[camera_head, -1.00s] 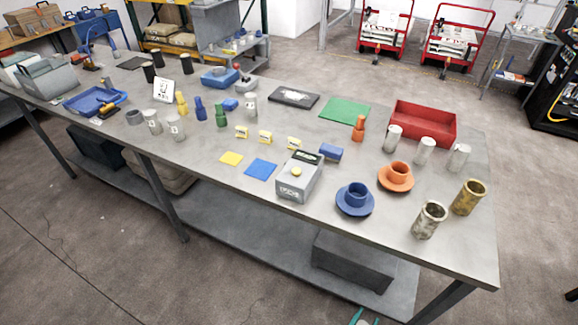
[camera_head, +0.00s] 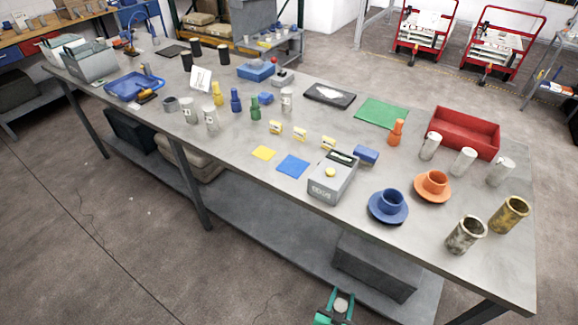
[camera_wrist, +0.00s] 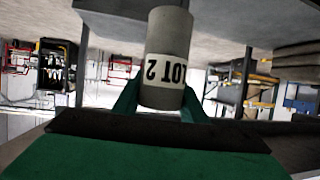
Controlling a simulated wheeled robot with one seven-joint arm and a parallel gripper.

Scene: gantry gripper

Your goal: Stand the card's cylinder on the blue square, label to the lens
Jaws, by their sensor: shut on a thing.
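My green gripper (camera_head: 335,309) is at the bottom edge of the head view, in front of the bench. It is shut on a grey cylinder (camera_wrist: 168,40), whose white label, seemingly "LOT 2", appears upside down in the wrist view. The cylinder's round top (camera_head: 341,304) shows between the fingers in the head view. The blue square (camera_head: 293,166) lies flat and bare near the bench's front edge, right of a yellow square (camera_head: 263,153). A white card (camera_head: 201,79) stands tilted further back; its marks are too small to read. I cannot identify the lens.
Other cylinders (camera_head: 211,118) stand to the left. A blue cup and saucer (camera_head: 388,206) are to the right. The bench edge lies between my gripper and the square.

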